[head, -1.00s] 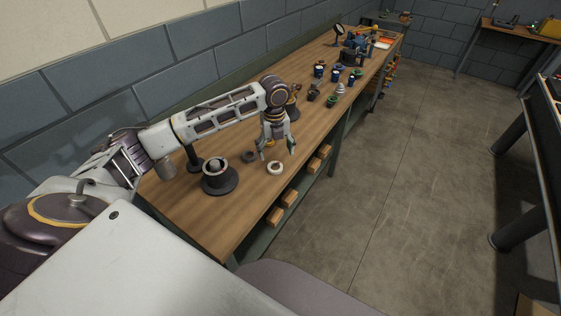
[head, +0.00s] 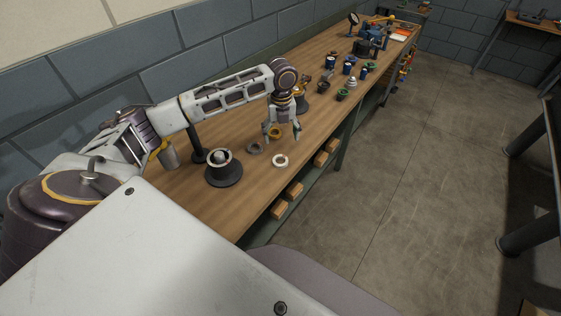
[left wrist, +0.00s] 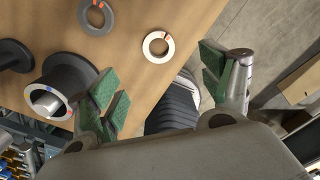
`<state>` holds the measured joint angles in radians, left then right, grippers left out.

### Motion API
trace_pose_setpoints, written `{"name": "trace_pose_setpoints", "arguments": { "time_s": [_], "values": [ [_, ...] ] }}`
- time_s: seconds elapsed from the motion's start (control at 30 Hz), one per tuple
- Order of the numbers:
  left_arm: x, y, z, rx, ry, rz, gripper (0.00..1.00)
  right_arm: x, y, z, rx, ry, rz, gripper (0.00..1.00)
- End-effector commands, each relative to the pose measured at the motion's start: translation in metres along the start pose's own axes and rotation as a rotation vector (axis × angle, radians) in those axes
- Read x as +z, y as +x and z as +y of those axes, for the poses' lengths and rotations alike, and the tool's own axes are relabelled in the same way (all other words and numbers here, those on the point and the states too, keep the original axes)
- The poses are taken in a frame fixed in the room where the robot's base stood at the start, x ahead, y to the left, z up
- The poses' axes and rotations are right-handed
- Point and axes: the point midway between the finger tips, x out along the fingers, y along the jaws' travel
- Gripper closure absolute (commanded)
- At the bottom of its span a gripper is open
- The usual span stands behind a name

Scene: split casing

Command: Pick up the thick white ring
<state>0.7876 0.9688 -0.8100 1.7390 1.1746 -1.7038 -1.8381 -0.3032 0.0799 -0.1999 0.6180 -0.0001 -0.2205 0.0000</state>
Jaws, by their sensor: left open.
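The thick white ring (head: 280,161) lies flat on the wooden workbench near its front edge. It also shows in the left wrist view (left wrist: 158,47), with a small red-orange mark on its rim. My left gripper (head: 282,138) is open and empty, above the bench and a little beyond the ring in the head view. In the left wrist view its green-padded fingers (left wrist: 162,82) stand wide apart, and the ring appears between and beyond them, not touched. My right gripper is not in view.
A grey ring (head: 254,148) lies left of the white one. A dark round holder with a central post (head: 223,170) stands further left. Several small parts (head: 343,95) stand farther along the bench (head: 262,190).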

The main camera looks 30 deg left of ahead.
Motion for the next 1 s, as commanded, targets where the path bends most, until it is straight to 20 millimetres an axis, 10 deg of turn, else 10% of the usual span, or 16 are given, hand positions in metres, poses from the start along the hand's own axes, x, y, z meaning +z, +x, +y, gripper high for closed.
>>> {"name": "trace_pose_setpoints", "arguments": {
  "time_s": [0.5, 1.0],
  "values": [
    [-0.001, 0.064, 0.001, 0.002, 0.0, 0.002, 0.2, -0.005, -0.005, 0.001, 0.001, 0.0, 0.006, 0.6],
    [-0.001, 0.072, 0.001, 0.001, 0.001, 0.0, 0.2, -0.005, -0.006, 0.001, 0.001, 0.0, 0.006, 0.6]
  ]
}}
